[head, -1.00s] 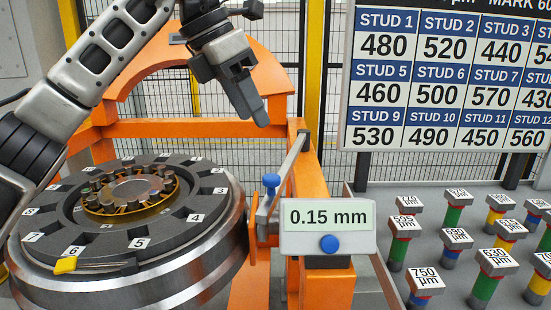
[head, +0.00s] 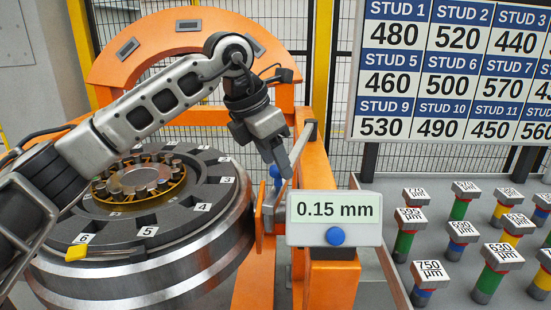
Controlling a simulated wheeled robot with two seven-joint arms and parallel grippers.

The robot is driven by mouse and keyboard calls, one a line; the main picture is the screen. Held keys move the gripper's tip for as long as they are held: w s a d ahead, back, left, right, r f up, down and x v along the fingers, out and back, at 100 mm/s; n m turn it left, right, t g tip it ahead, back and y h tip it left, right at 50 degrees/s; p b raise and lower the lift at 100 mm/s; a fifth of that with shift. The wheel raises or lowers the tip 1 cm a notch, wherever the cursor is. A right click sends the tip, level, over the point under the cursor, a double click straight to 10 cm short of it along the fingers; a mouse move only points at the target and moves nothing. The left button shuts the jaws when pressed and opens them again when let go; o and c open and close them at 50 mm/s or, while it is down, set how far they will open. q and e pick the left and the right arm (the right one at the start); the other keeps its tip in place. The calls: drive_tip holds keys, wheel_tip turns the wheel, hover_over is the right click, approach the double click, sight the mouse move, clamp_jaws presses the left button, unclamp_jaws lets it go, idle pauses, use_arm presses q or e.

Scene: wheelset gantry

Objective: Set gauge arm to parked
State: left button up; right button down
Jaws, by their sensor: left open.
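The gauge arm (head: 302,147) is a thin grey bar beside the orange post, slanting up toward the back right. Its blue knob (head: 275,172) stands at the near end, partly hidden by my gripper. My left gripper (head: 285,168) is open, fingers pointing down, right at the knob. I cannot tell whether the fingers touch it or are around it. The gauge display (head: 333,210) reads 0.15 mm and has a blue button (head: 335,236) below the reading. My right gripper is not in view.
The round steel wheel (head: 150,285) with numbered positions and a yellow marker (head: 76,252) lies at left, below my left arm. An orange gantry arch (head: 190,32) stands behind. Several colour-banded studs (head: 497,262) stand on a grey table at right, under a stud chart (head: 455,72).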

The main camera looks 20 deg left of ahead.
use_arm(q)
drive_tip(key=shift+w+d+f, duration=0.1)
drive_tip(key=shift+d+f, duration=0.05)
drive_tip(key=shift+f, duration=0.3)
clamp_jaws()
drive_tip(key=w+d+n+y, duration=0.1)
drive_tip(key=d+n, duration=0.2)
drive_tip(key=d, duration=0.7)
drive_tip(key=shift+w+t, duration=0.3)
drive_tip(key=shift+r, duration=0.1)
